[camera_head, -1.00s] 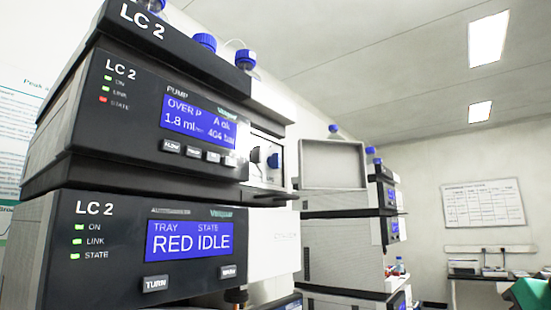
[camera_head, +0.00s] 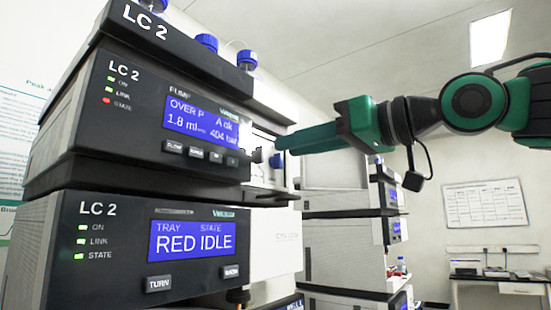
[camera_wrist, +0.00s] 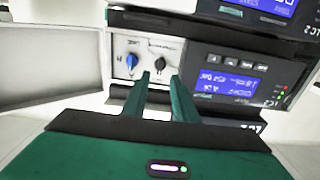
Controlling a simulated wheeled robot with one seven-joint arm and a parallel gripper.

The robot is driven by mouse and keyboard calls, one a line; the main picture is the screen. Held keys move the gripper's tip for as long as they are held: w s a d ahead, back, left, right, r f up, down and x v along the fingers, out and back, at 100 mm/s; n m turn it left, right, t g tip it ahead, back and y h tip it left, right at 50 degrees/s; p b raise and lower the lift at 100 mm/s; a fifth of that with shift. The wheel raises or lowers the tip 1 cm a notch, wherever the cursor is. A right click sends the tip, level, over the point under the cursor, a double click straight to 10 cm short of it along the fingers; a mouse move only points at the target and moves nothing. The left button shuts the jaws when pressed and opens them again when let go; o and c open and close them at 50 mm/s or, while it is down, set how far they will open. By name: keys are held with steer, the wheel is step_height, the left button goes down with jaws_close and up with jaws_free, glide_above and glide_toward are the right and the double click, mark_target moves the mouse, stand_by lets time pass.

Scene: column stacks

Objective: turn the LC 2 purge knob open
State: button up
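The LC 2 pump module (camera_head: 150,115) is the upper unit of the near stack, with a blue screen reading OVER P, 404 bar. Its white knob panel (camera_wrist: 142,52) shows upside down in the wrist view. The panel has a blue knob (camera_wrist: 132,62) and a dark grey knob (camera_wrist: 160,63). Neither label is legible, so I cannot tell which one is the purge knob. My green gripper (camera_wrist: 160,82) has its two fingers apart, with nothing between them. The tips point at the panel, around the dark knob's line. In the head view my gripper (camera_head: 281,143) is at the panel's right edge; contact cannot be told.
An open panel door (camera_wrist: 52,55) stands beside the knobs. The autosampler (camera_head: 150,240) sits below, its screen reading RED IDLE. Blue-capped bottles (camera_head: 206,43) stand on top. A second stack (camera_head: 340,235) stands behind. Open room lies to the right.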

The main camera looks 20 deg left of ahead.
mark_target(263, 153)
steer(key=shift+x, duration=3.15)
jaws_close()
steer(key=shift+d, duration=0.15)
